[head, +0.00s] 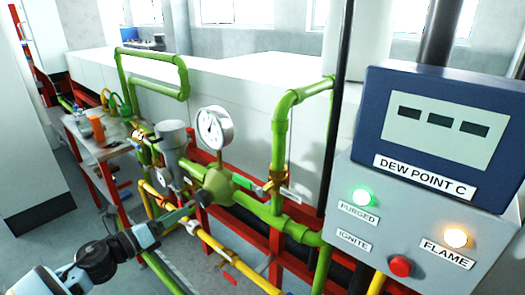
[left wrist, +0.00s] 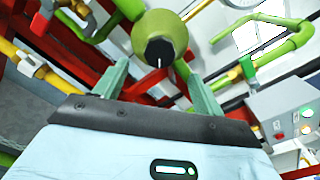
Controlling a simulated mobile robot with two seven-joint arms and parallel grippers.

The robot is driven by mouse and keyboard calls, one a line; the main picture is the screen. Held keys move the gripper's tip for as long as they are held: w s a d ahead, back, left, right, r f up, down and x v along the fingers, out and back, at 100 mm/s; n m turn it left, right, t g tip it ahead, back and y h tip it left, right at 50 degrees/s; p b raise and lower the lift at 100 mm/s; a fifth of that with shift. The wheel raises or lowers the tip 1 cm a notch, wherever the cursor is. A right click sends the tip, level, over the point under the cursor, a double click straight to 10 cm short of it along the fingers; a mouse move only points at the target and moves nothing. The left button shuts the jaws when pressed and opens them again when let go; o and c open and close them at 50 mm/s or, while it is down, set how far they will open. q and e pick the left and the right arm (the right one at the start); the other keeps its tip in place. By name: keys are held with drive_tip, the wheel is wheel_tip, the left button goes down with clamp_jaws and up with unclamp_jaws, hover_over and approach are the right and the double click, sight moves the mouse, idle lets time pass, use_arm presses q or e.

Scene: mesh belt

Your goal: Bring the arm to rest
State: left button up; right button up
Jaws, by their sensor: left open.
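My left arm comes in from the lower left in the head view. Its gripper (head: 188,212) points at a round green valve body (head: 216,186) on the pipework. In the left wrist view the two teal fingers of the gripper (left wrist: 155,68) stand apart with nothing between them. The green valve body (left wrist: 162,22) with its black end (left wrist: 159,52) lies straight ahead, in line with the gap. Gaps show on both sides of the black end; I cannot tell how far off it is. My right gripper is not in view.
Green pipes (head: 281,150), yellow pipes (head: 222,252) and a red frame (head: 275,270) crowd around the gripper. A white-faced gauge (head: 214,128) stands above. The control panel (head: 432,228) at right has lit green PURGED (head: 363,196) and orange FLAME (head: 455,238) lamps. Floor at left is clear.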

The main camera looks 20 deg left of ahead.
use_arm(q)
drive_tip(key=s+d+f+n+y, duration=0.35)
drive_tip(key=s+f+n, duration=0.35)
drive_tip(key=f+n, duration=0.55)
drive_tip(key=s+d+f+n+g, duration=0.2)
drive_tip(key=s+d+f+n, duration=0.3)
drive_tip(key=s+n, duration=0.1)
drive_tip(key=s+d+f+n+g+y, duration=0.1)
drive_tip(key=s+d+f+n+g, duration=0.2)
drive_tip(key=s, duration=0.6)
drive_tip(key=s+d+f+n+g, duration=0.2)
drive_tip(key=s+d+f+n, duration=0.5)
drive_tip(key=f+n, duration=0.2)
drive_tip(key=shift+s+g, duration=0.3)
drive_tip(key=shift+g, duration=0.1)
drive_tip(key=shift+n, duration=0.25)
